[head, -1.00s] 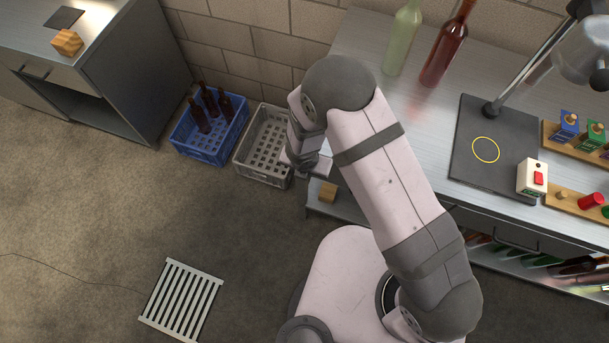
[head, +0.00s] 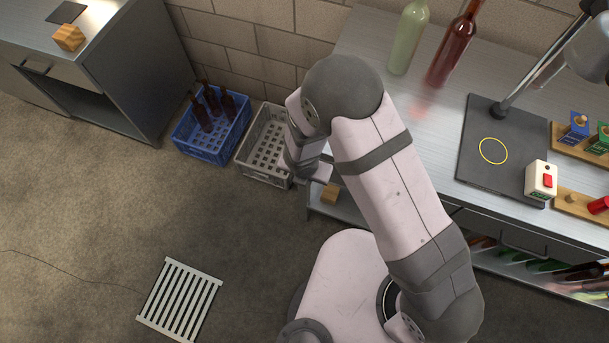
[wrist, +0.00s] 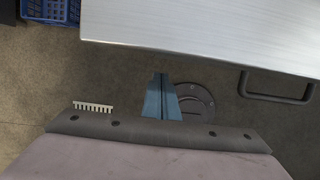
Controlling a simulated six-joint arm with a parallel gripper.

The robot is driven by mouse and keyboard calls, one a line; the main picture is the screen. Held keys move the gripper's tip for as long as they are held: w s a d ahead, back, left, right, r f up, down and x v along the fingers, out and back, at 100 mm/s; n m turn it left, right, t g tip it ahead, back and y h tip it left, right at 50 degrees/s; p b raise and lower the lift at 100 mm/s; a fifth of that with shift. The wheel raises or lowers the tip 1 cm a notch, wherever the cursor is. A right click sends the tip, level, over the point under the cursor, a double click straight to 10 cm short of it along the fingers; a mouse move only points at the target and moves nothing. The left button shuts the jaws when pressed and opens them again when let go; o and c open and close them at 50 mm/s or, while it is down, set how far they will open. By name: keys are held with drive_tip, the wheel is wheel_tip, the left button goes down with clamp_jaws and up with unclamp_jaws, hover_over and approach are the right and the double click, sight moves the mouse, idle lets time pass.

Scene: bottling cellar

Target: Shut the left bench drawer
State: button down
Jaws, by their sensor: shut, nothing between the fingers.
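The bench (head: 375,100) stands at the right in the head view; my arm covers the left part of its front, so the left drawer cannot be made out there. In the wrist view the bench top's edge (wrist: 190,45) crosses the upper right, and a dark bar drawer handle (wrist: 278,88) shows below it. I cannot tell which drawer it belongs to or how far that drawer is out. My gripper (wrist: 161,98) is shut and empty, left of that handle and apart from it. In the head view it is mostly hidden by my wrist, near the bench's left end.
A grey crate (head: 246,161) and a blue crate with bottles (head: 181,142) stand left of the bench. Two bottles, green (head: 408,40) and red (head: 453,45), stand on the bench top. A wooden block (head: 330,194) lies on the lower shelf. Floor at left is open.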

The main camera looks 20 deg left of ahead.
drive_tip(key=s+p+v, duration=0.1)
drive_tip(key=p+v, duration=0.3)
drive_tip(key=v, duration=0.6)
drive_tip(key=shift+s, duration=0.45)
drive_tip(key=w+d+r+m+h, duration=0.1)
drive_tip(key=w+d+r+m, duration=0.3)
drive_tip(key=d+m, duration=0.5)
drive_tip(key=w+d+r+m+h, duration=0.1)
drive_tip(key=w+d+r+m, duration=0.2)
drive_tip(key=d+r+m, duration=0.4)
drive_tip(key=s+d+r+m+g+y, duration=0.1)
drive_tip(key=s+d+r+m, duration=0.1)
drive_tip(key=d+m, duration=0.4)
drive_tip(key=s+d+r+m+g+y, duration=0.1)
drive_tip(key=s+d+r+m, duration=0.2)
drive_tip(key=m, duration=1.1)
drive_tip(key=shift+s+d+g, duration=0.4)
drive_tip(key=shift+s+d, duration=0.95)
drive_tip(key=shift+d, duration=0.2)
